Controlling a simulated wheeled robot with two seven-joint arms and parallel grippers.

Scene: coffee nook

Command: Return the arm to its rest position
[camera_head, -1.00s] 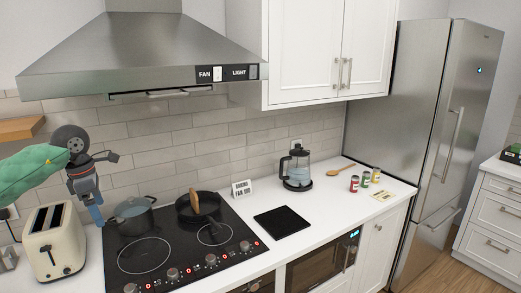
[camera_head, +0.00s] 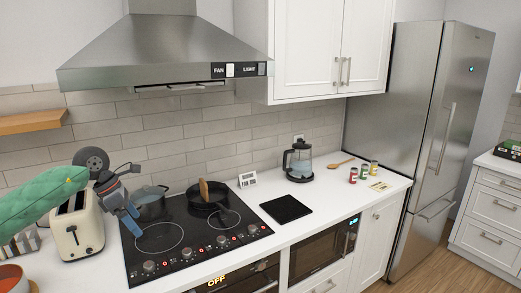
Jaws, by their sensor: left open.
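My left arm, in a green sleeve, comes in from the left edge. Its gripper (camera_head: 128,215) hangs tilted down in front of the left side of the hob, just right of the cream toaster (camera_head: 77,235). It is open, and I see nothing held in it. The gripper overlaps the grey pot (camera_head: 151,204) in the picture; I cannot tell whether they touch. My right gripper is out of view.
The black hob (camera_head: 192,238) bears the pot and a dark pan (camera_head: 207,193) with a wooden utensil. A black mat (camera_head: 286,208), a kettle (camera_head: 299,162) and small cans (camera_head: 364,173) stand to the right. The range hood (camera_head: 165,55) hangs above. A red bowl (camera_head: 13,279) sits lower left.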

